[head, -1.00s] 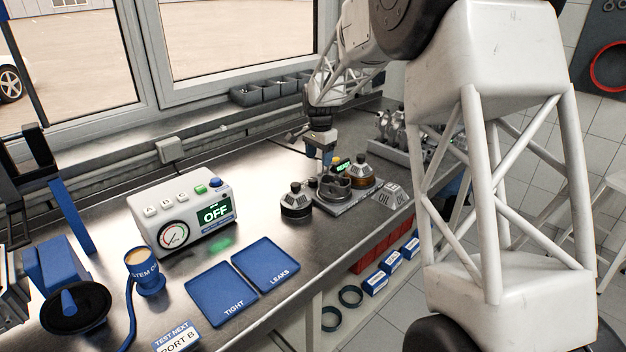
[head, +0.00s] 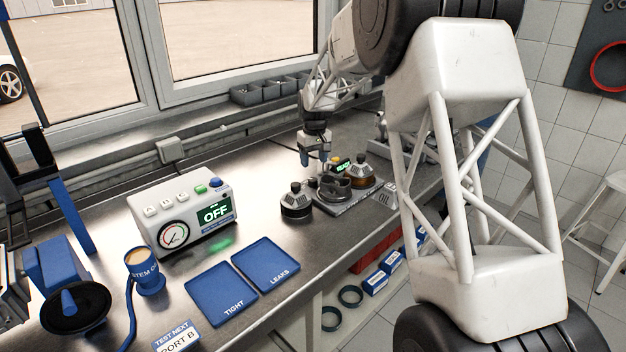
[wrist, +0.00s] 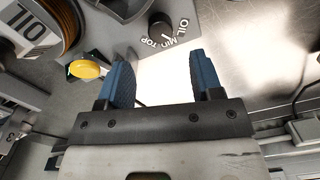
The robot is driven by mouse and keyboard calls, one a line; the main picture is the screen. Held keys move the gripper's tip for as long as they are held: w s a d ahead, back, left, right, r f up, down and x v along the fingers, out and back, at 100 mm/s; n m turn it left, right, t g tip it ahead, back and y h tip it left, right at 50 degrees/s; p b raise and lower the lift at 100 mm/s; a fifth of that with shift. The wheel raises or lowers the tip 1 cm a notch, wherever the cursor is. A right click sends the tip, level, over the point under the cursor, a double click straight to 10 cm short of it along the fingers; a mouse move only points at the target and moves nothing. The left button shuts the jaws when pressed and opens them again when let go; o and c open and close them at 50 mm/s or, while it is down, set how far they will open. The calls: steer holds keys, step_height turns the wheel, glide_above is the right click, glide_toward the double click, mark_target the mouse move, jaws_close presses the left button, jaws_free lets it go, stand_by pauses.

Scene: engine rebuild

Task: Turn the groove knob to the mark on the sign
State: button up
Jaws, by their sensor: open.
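A small black knob (wrist: 160,24) sits on a grey plate at the top of the wrist view, beside the lettering OIL, MID and TOP. I cannot tell exactly where its pointer sits. My gripper (wrist: 160,68) is open, its two blue fingers apart with nothing between them; the knob is beyond the fingertips and not touched. In the head view my gripper (head: 314,160) is above the bench, just behind and left of the grey fixture (head: 347,197). A sign (head: 176,338) reading TEST NEXT PORT B lies at the front edge, partly cut off.
A yellow button (wrist: 88,66) is left of the fingers. An amber-banded round part (head: 361,172) and a dark round part (head: 296,202) flank the fixture. A tester (head: 185,214) showing OFF, blue TIGHT (head: 221,291) and LEAKS (head: 266,263) trays and a blue cup (head: 148,273) are left.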

mark_target(313, 179)
steer(key=shift+n, duration=0.4)
steer(key=shift+f, duration=0.1)
steer(key=shift+a+f, duration=0.1)
steer(key=shift+f, duration=3.75)
steer(key=c, duration=0.9)
